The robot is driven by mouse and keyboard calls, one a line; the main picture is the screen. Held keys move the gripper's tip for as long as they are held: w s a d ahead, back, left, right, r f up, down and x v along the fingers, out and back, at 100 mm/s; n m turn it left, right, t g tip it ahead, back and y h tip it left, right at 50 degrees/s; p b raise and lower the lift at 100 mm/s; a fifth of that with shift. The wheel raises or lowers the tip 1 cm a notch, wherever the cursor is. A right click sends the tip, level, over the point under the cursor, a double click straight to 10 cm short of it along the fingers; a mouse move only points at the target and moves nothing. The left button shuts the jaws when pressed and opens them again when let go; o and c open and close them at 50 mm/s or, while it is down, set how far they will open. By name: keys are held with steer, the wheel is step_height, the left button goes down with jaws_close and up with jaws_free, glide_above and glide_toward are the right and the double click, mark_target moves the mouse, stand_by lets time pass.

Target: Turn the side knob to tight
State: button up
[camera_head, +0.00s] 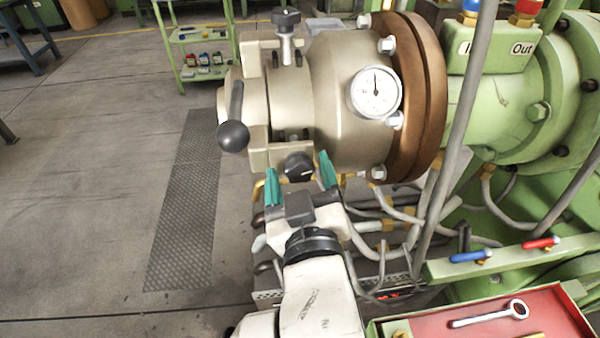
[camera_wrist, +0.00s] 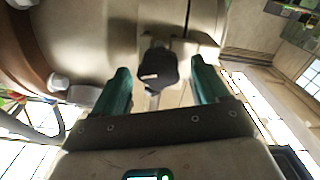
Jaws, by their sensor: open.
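The side knob (camera_head: 299,167) is a black knob with a light mark, low on the near side of the beige extruder head. It also shows in the wrist view (camera_wrist: 157,68), dark and faceted on a metal stem. My gripper (camera_head: 298,180) is open, with a green finger on each side of the knob. In the wrist view my gripper (camera_wrist: 162,88) has its fingers spread, with clear gaps to the knob on both sides. Whether the fingertips reach fully past the knob is hard to tell.
A similar black knob (camera_head: 286,18) sits on top of the head, and a ball-ended lever (camera_head: 233,136) is at its left. A dial gauge (camera_head: 375,92) faces me. Hoses and pipes (camera_head: 385,225) crowd below right. A red tray (camera_head: 490,318) holds a wrench. Floor at left is clear.

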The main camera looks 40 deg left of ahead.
steer(key=c, duration=1.1)
steer(key=shift+o, duration=0.2)
steer(key=m, duration=0.5)
steer(key=shift+w, duration=0.1)
steer(key=m+b, duration=0.1)
steer(key=m, duration=0.4)
steer(key=shift+d, duration=0.15)
steer(key=m, duration=0.5)
steer(key=shift+w+f+m+b, duration=0.1)
steer(key=shift+w+m+b, duration=0.05)
steer(key=shift+m+b, duration=0.2)
steer(key=m, duration=0.5)
steer(key=shift+f+m+b, duration=0.15)
steer(key=shift+m+b, duration=0.2)
steer(key=shift+d, duration=0.1)
